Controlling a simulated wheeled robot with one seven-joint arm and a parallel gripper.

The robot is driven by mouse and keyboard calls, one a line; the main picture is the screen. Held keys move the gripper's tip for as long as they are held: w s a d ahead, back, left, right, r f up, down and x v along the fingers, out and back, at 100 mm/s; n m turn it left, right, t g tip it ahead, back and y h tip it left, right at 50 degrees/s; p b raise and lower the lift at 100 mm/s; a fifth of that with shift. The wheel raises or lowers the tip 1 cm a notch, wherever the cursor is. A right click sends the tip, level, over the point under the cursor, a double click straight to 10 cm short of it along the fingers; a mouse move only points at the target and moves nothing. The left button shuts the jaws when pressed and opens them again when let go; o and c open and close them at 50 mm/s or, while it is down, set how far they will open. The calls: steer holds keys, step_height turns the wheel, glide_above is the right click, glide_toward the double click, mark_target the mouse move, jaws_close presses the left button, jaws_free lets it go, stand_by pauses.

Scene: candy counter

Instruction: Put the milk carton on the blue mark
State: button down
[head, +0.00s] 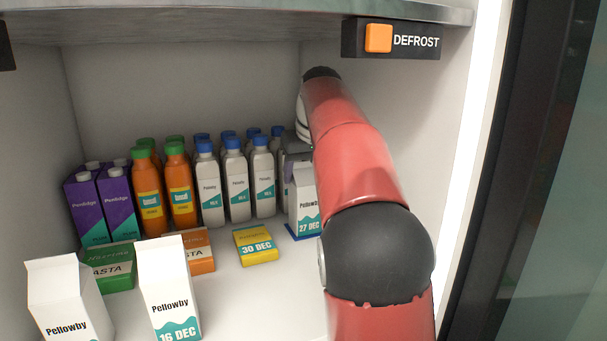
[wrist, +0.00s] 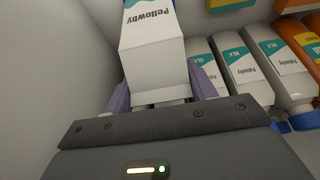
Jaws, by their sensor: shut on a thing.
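A white Pellowby milk carton (head: 306,209) with a teal wave and "27 DEC" is upright at the back right of the shelf, beside the bottles. It also shows in the wrist view (wrist: 153,48), between my fingers. The blue mark (head: 291,233) shows as a thin edge around the carton's base; the carton covers the rest. I cannot tell whether the base touches it. My gripper (head: 290,170) is shut on the carton from behind its top, partly hidden by my arm; its purple-grey fingers show in the wrist view (wrist: 160,88).
White milk bottles (head: 236,185) stand just left of the carton, with orange bottles (head: 180,190) and purple cartons (head: 118,205) further left. A yellow box (head: 256,245) lies mid-shelf.

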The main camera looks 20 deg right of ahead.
steer(key=shift+c, duration=2.4)
jaws_free()
steer(key=shift+f, duration=0.1)
steer(key=shift+r, duration=0.25)
steer(key=s+b, duration=0.2)
steer(key=s, duration=1)
steer(key=shift+s+r, duration=0.25)
steer(key=shift+r, duration=0.2)
